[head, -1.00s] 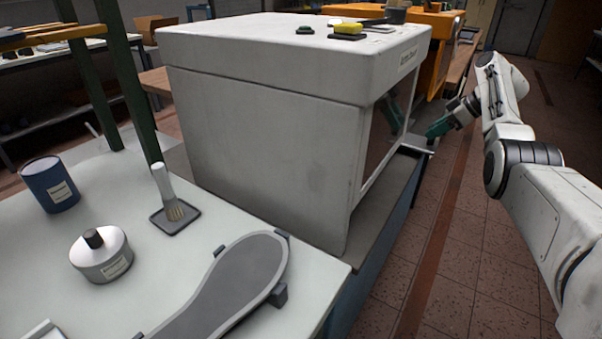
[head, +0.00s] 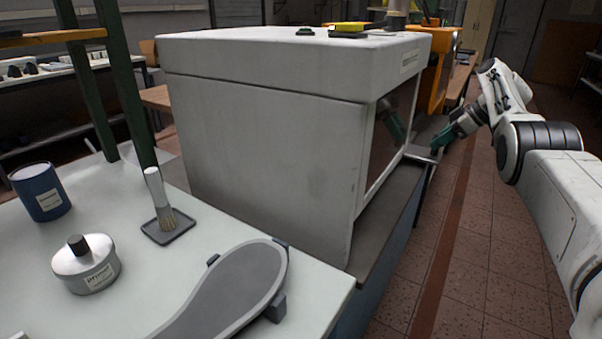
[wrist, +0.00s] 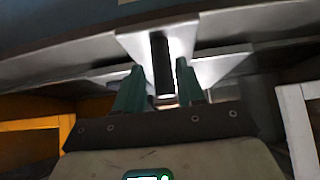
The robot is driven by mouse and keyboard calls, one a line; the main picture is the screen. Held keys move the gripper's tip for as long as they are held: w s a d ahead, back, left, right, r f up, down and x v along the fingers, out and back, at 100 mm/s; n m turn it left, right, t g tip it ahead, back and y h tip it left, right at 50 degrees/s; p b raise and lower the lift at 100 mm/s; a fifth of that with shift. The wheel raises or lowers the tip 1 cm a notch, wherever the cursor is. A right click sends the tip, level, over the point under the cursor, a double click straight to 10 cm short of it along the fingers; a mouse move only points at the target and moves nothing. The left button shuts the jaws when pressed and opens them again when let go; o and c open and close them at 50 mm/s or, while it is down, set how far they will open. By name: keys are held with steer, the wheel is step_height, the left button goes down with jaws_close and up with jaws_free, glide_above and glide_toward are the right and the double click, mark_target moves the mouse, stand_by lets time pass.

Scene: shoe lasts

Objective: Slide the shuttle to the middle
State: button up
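The white cabinet (head: 265,140) has a dark front opening on its right side. A flat grey metal piece (head: 419,153), which may be the shuttle, sticks out low at the far end of that side. My gripper (head: 438,143) has green fingers and is just beside this piece. In the wrist view, my gripper (wrist: 160,83) has its two fingers apart, one on each side of a dark upright bar (wrist: 160,58). The bar is in front of a bright metal bracket (wrist: 205,36). Gaps show between bar and fingers; whether the bar reaches between the tips is hard to tell.
An orange cabinet (head: 437,68) stands behind.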

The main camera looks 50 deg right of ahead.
steer(key=shift+a+r+p, duration=0.1)
steer(key=shift+a+p, duration=0.1)
steer(key=shift+p, duration=0.6)
steer(key=p+v, duration=0.6)
steer(key=v, duration=0.2)
steer(key=shift+s, duration=0.1)
stand_by(0.3)
